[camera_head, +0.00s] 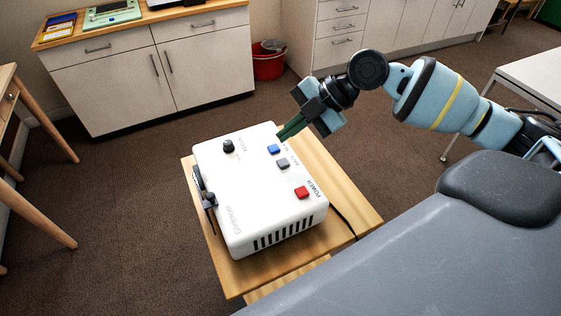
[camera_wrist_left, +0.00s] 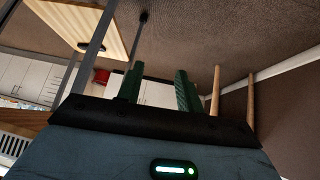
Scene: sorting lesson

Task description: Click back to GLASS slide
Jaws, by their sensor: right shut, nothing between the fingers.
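A white projector (camera_head: 245,190) sits on a small wooden stand. Its top carries a black knob (camera_head: 228,145), a blue button (camera_head: 273,149), a grey button (camera_head: 282,162) and a red button (camera_head: 301,192) beside the word POWER. The small labels by the blue and grey buttons are too small to read. My right gripper (camera_head: 281,136) is shut and empty, its green fingertips at the projector's far edge, just behind the blue button. I cannot tell whether they touch the casing. My left gripper (camera_wrist_left: 157,75) shows in the left wrist view with its green fingers apart and nothing between them.
The wooden stand (camera_head: 345,195) has bare top right of the projector, with a black cable. A cabinet (camera_head: 150,75) and red bin (camera_head: 268,62) stand behind. A wooden table (camera_head: 40,110) is at left, a white table (camera_head: 535,75) at right. Brown floor (camera_head: 110,220) lies clear between.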

